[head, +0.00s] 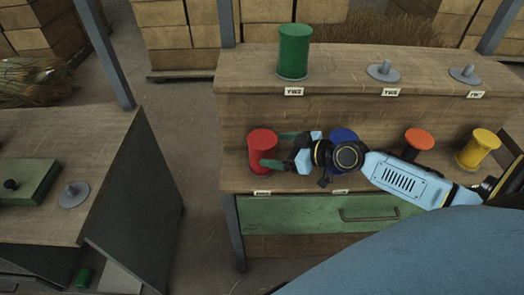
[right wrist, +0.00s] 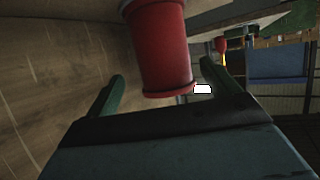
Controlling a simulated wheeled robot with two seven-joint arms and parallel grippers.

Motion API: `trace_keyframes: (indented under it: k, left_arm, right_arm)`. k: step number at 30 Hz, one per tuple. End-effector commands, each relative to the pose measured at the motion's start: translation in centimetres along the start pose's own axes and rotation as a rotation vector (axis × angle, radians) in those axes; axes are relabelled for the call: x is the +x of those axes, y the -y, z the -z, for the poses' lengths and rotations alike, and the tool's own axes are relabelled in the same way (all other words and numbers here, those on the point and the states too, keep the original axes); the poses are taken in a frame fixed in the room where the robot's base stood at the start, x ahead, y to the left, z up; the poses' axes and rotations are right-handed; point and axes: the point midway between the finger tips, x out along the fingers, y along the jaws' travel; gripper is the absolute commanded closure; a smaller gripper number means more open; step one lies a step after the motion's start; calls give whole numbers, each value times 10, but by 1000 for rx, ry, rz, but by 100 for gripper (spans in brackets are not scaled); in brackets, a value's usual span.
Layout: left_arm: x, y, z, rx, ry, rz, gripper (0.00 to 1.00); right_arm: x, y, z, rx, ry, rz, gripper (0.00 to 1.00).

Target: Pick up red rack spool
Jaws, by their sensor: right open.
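The red spool (head: 261,150) stands upright at the left end of the rack's lower shelf in the head view. My right gripper (head: 270,149) reaches it from the right, with its green fingers open at the spool's near and far sides. In the right wrist view the red spool (right wrist: 160,50) shows between the two spread fingers of my right gripper (right wrist: 165,85), and the image is turned sideways. I cannot tell whether the fingers touch it. My left gripper is not in view.
A blue spool (head: 343,136) is partly hidden behind my right arm. Orange (head: 418,139) and yellow (head: 480,146) spools stand farther right. A green spool (head: 294,52) and empty pegs (head: 384,70) are on the upper shelf. A workbench (head: 100,140) stands at left.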

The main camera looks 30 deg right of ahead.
Motion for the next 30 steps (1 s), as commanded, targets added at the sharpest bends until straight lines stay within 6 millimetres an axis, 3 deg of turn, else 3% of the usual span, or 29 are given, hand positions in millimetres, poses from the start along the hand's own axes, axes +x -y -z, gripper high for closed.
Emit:
trace_keyframes:
  k: [13,22,30]
  left_arm:
    - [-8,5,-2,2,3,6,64]
    - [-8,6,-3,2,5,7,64]
    - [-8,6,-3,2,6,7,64]
  right_arm:
    - [48,6,2,3,-2,1,12]
    - [53,6,1,0,0,1,12]
    - [53,6,1,0,0,1,44]
